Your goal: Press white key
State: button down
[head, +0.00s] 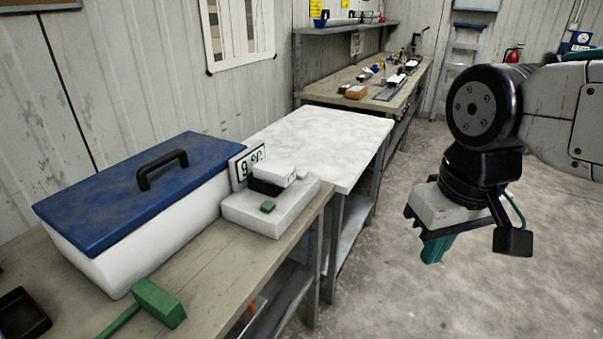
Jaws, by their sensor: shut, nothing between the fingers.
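A white block that looks like the white key (274,173) sits on a black part (264,187) on top of a pale base unit (251,217). A small green button (268,207) is on the front of the same base. My gripper (436,250) hangs at the right over the floor, pointing down, well apart from the key. Its green fingers are shut and empty, partly hidden by its grey body.
A blue-lidded white box (100,205) stands left of the unit, with a sign reading 9 °C (248,165) between them. A green mallet (158,302) lies on the near bench. A pale-topped table (320,140) stands behind. The floor at right is clear.

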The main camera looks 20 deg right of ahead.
aim_at(300, 175)
jog(key=k, duration=0.6)
jog(key=z, duration=0.7)
jog(key=i, duration=1.1)
jog(key=z, duration=0.15)
